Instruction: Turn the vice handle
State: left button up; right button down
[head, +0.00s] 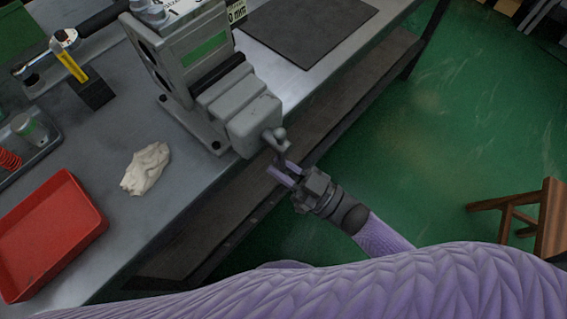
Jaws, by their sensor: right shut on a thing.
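The grey vice (210,85) is bolted to the metal bench, with its front jaw block (253,122) reaching out to the bench's front edge. The vice handle (279,144) is a short bar with a round knob at its upper end, at the front of the vice. My right gripper (284,173) is at the lower part of the handle, just beyond the bench edge, and is shut on it. The fingers partly hide the handle's lower end. My left gripper is not in view.
A red tray (48,232), a crumpled white cloth (146,168) and a yellow-handled tool (70,64) are on the bench (110,130). A wooden stool (545,215) stands at the right. The green floor between is clear.

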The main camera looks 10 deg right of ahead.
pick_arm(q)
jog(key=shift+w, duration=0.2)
pick_arm(e)
jog(key=c, duration=0.6)
grip_release()
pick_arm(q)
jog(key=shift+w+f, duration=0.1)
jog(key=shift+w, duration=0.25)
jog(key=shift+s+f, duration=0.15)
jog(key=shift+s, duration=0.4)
pick_arm(e)
jog(key=v, duration=1)
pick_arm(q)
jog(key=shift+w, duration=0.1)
